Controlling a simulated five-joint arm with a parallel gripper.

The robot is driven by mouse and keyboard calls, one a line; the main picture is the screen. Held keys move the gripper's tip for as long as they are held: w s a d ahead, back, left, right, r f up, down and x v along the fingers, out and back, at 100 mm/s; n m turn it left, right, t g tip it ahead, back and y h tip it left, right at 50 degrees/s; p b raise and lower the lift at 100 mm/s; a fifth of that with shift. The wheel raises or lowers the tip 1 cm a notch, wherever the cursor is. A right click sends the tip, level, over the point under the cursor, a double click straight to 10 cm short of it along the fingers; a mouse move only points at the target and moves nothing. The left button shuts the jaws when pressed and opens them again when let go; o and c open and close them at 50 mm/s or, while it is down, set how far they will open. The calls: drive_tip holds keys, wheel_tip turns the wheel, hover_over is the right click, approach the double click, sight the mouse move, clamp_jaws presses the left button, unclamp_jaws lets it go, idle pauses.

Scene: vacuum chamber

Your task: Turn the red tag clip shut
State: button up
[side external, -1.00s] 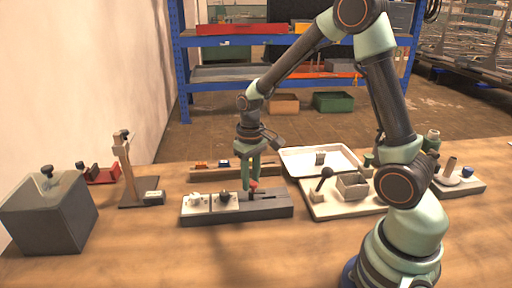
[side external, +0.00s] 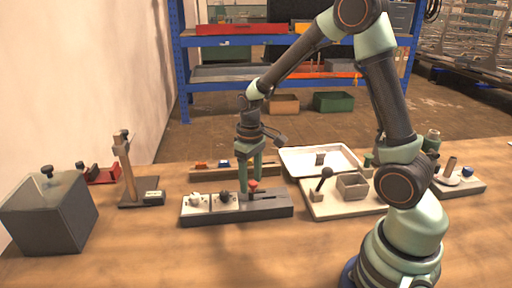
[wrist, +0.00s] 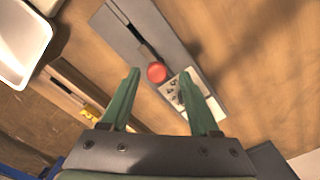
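My gripper (wrist: 160,85) is open, its two green fingers apart with nothing between the tips. In the side view my gripper (side external: 249,183) hangs low over a grey slotted block, around or just beside a red round knob (side external: 253,184). In the wrist view the red knob (wrist: 157,72) lies just past the fingertips, on the slotted block; I cannot tell if a finger touches it. A small orange-red piece (side external: 201,165) and a blue one (side external: 224,164) sit on a wooden rail behind. Which red piece is the tag clip is not clear.
The grey block (side external: 270,208) carries a pale plate with small knobs. A board with a black-knobbed lever (side external: 325,174) and a white tray (side external: 300,161) stand right. The front table is clear.

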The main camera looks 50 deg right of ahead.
sight(251, 183)
wheel_tip(251, 183, up, 12)
idle(0.8)
drive_tip(key=s+a+r+t, duration=0.4)
drive_tip(key=s+a+t, duration=0.1)
drive_tip(key=s, duration=0.4)
drive_tip(key=shift+s+a+r+t, duration=0.15)
drive_tip(key=shift+s+a+t, duration=0.15)
drive_tip(key=shift+s, duration=0.1)
idle(0.9)
